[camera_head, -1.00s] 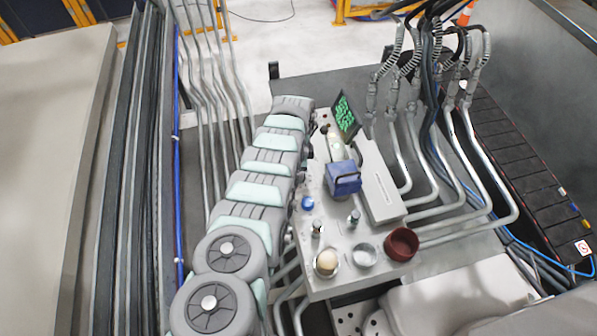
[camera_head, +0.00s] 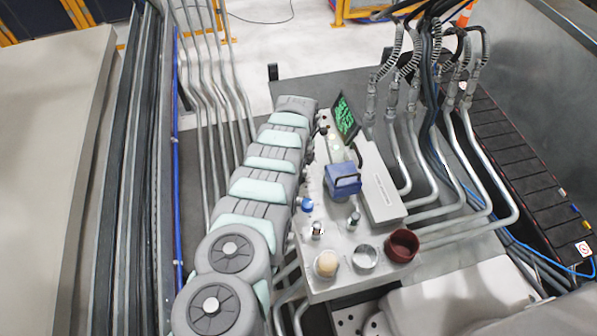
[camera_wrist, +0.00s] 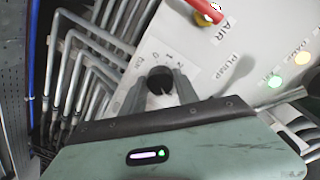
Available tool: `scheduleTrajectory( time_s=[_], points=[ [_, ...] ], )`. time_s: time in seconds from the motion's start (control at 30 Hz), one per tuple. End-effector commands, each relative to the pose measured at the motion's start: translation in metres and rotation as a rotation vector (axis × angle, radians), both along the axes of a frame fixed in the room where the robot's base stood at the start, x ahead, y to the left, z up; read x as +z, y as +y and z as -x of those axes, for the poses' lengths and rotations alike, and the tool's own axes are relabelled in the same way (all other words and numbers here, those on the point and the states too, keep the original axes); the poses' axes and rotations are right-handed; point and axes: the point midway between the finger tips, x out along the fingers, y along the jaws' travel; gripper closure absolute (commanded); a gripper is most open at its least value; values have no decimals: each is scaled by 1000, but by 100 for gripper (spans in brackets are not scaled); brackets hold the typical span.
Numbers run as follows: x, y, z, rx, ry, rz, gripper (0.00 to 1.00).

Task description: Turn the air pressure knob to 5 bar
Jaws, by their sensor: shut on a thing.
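The air pressure knob (camera_wrist: 159,79) is a black round knob on a pale panel in the wrist view. Numbers and a "BAR" marking lie in an arc around its upper side, too small and blurred to read fully. My gripper (camera_wrist: 158,92) has one dark finger on each side of the knob and is shut on it. I cannot tell which number the knob points to. In the head view my arm's body covers the knob and the gripper.
Metal pipes (camera_wrist: 75,65) run left of the panel. In the head view, a blue block (camera_head: 342,179) sits on the console.

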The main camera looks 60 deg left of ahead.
Motion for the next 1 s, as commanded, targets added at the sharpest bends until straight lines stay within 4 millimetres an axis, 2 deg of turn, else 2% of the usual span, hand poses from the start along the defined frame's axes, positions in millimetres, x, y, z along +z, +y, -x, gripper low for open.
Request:
scheduleTrajectory(
  time_s=[0.37,0.4,0.67,1.0],
  points=[
    [-1,0,0,-5,0,0,100],
    [-1,0,0,-5,0,0,63],
    [0,0,0,-4,0,-1,42],
    [4,1,-1,-4,-1,-2,42]
  ],
)
